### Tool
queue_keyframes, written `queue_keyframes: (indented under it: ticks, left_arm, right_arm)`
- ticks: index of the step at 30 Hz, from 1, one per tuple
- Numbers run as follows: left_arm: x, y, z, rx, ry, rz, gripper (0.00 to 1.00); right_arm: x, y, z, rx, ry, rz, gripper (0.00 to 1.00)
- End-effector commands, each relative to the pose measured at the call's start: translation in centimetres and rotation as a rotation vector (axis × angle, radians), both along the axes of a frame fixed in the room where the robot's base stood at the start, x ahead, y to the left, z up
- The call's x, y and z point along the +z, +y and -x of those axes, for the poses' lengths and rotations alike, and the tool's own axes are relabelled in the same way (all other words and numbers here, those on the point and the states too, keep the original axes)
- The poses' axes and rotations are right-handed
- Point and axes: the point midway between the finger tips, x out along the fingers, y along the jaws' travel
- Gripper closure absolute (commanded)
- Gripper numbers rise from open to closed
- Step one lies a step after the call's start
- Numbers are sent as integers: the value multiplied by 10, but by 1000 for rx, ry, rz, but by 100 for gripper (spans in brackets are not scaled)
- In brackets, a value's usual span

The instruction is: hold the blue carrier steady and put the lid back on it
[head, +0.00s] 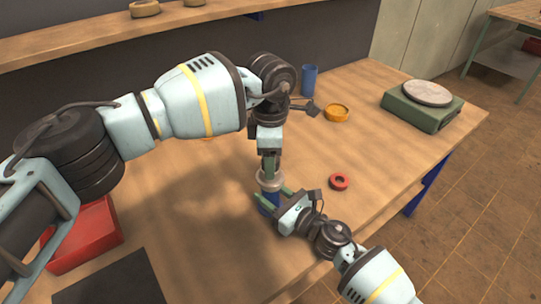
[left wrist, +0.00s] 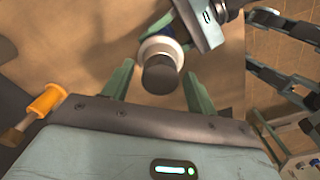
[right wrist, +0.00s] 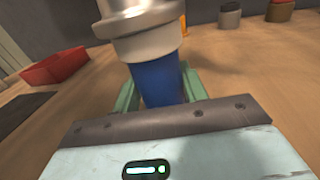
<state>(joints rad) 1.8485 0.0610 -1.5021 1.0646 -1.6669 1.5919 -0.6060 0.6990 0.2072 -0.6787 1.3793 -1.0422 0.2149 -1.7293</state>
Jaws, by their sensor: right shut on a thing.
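The blue carrier (head: 267,205) stands upright near the table's front, its blue body (right wrist: 158,82) between the green fingers of my right gripper (head: 274,198). My right gripper is shut on it from the side. The pale metal lid (head: 270,180) sits at the carrier's top, also in the right wrist view (right wrist: 150,42); I cannot tell whether it is fully seated. My left gripper (left wrist: 158,92) points down from above the lid. Its fingers are apart, on either side of the lid's dark round knob (left wrist: 159,75), with gaps visible. The left fingertips are partly hidden in the head view.
A red ring (head: 339,182) lies right of the carrier. An orange ring (head: 337,112), a blue cylinder (head: 309,80) and a green box (head: 424,108) with a round disc stand farther back. A red tray (head: 85,238) and a dark mat (head: 110,282) are at left.

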Motion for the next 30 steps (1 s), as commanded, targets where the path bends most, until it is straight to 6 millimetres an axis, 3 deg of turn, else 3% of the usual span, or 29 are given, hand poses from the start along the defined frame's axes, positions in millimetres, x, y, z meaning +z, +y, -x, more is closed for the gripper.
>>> queue_keyframes:
  ticks: [9, 13, 30]
  left_arm:
    - [1, 0, 0, 1, 0, 1, 38]
    - [10, -1, 0, 1, -3, 1, 38]
    - [108, 0, 0, 2, -1, 0, 38]
  right_arm:
    - [-1, 0, 0, -1, 1, 1, 100]
    - [-1, 0, 0, -1, 1, 1, 100]
    - [-1, 0, 0, -1, 0, 1, 100]
